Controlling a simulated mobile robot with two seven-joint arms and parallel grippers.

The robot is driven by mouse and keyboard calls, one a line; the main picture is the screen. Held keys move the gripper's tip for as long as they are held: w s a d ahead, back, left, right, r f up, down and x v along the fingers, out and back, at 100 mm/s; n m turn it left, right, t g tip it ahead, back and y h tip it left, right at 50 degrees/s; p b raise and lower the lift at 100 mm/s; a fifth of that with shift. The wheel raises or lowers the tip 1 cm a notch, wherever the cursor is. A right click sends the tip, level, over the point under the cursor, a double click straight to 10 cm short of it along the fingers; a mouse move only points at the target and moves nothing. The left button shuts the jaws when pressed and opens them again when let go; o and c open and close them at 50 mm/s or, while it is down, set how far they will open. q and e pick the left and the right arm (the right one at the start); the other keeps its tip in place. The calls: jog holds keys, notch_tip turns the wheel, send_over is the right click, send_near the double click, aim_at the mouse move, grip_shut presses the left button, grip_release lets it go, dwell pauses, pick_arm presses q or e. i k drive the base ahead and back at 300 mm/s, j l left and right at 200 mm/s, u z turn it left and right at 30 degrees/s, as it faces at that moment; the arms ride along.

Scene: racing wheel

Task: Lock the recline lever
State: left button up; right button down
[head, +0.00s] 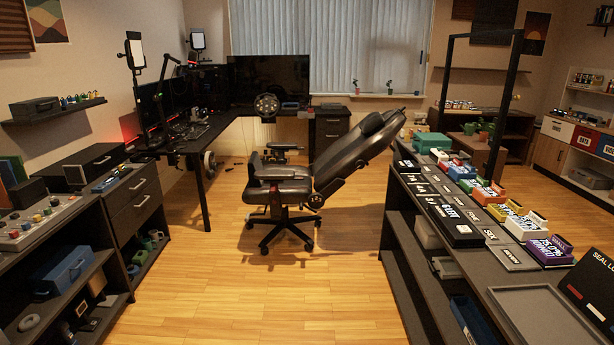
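A black office chair (280,192) stands on the wood floor in the middle of the head view, seen from its side. Its backrest (352,158) is tilted far back toward the right, with a headrest pad near the top. A dark round part (316,201) shows low at the side, where the backrest meets the seat. I cannot make out the recline lever clearly at this distance. Neither of my grippers is in view.
A corner desk (205,135) with monitors and a racing wheel (266,106) stands behind the chair. A long shelf unit (400,235) with boxes and trays is at right, close to the backrest's top. Drawers (135,205) stand left. The floor (250,295) in front is clear.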

aim_at(301, 205)
jog(key=i, duration=1.4)
jog(key=i+l, duration=0.1)
jog(key=i, duration=1.3)
jog(key=i+u, duration=0.25)
jog(key=i, duration=0.3)
jog(key=i+l+u, duration=0.25)
jog(key=i, duration=0.35)
